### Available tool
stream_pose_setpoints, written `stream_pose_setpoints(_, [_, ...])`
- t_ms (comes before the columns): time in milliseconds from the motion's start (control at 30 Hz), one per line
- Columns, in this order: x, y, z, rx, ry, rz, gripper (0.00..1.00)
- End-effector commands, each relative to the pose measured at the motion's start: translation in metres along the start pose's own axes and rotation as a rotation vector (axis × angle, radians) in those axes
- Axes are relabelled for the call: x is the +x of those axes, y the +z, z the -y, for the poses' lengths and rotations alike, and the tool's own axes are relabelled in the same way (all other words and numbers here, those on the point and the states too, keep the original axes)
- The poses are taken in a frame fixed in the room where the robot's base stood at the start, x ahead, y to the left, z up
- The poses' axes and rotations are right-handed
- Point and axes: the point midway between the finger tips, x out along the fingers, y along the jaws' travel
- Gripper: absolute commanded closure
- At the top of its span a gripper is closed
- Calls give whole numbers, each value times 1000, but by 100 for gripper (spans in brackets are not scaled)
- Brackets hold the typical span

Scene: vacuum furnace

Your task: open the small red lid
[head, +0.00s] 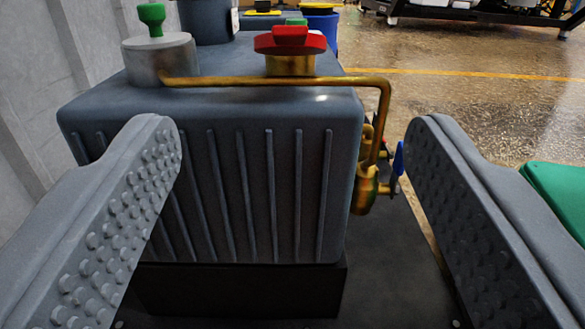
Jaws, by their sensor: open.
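The small red lid (290,41) sits on a short brass neck (290,65) on top of a grey ribbed tank (225,180). It has a raised red grip on its top and looks seated on the neck. My gripper (290,150) is open and empty. Its two studded grey fingers stand wide apart, one at the left and one at the right of the picture. The lid shows between and beyond them, higher in the picture, and neither finger appears to touch it.
A brass pipe (280,82) crosses the tank's near top edge and bends down to a valve with a blue handle (398,160). A metal cylinder with a green knob (152,20) stands left of the lid. A green object (560,190) lies at right. Open floor extends back right.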

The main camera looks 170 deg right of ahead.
Motion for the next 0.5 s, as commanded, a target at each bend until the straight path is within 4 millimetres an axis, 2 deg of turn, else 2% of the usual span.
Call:
stream_pose_setpoints(33, [0,0,0,-1,-1,0,48])
stream_pose_setpoints(200, [-1,2,1,-97,-2,5,96])
stream_pose_setpoints(233, [-1,3,1,-136,-2,7,100])
stream_pose_setpoints(500, [-4,14,3,-638,-13,30,100])
